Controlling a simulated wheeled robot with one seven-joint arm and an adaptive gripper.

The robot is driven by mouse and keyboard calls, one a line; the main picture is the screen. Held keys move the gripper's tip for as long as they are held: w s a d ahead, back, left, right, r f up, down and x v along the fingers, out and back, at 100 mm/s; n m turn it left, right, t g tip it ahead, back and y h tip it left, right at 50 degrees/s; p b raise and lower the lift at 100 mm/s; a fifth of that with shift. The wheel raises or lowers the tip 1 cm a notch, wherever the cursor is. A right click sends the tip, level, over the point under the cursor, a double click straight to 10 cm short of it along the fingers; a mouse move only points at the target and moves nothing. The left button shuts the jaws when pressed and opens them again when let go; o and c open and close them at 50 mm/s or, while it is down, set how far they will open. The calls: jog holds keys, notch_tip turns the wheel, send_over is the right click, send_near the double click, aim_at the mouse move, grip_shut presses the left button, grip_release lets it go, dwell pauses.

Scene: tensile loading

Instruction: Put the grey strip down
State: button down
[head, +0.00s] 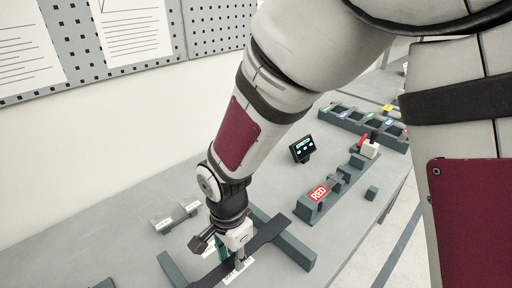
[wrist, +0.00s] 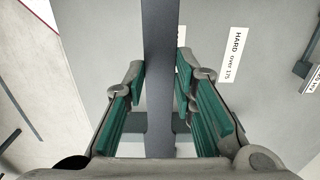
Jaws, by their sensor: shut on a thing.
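The grey strip (head: 268,232) is a long dark flat piece with a wide end. In the head view it lies slantwise under my gripper (head: 234,258). In the wrist view the strip (wrist: 160,50) runs from the top edge down between the green finger pads of my gripper (wrist: 162,95). My gripper points down and is shut on the strip around its middle. I cannot tell whether the strip touches anything below it. Part of it is hidden behind the fingers.
Dark green bars (head: 290,248) (head: 172,270) flank my gripper. Bare tabletop lies between.

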jog(key=shift+w+a+f+p, duration=0.1)
jog(key=shift+w+f+p, duration=0.2)
jog(key=shift+w+f, duration=1.55)
jog(key=shift+f, duration=0.15)
jog(key=c, duration=1.3)
grip_release()
jog(key=shift+f, duration=0.1)
jog(key=shift+r+b, duration=0.4)
jog(key=shift+r, duration=5.8)
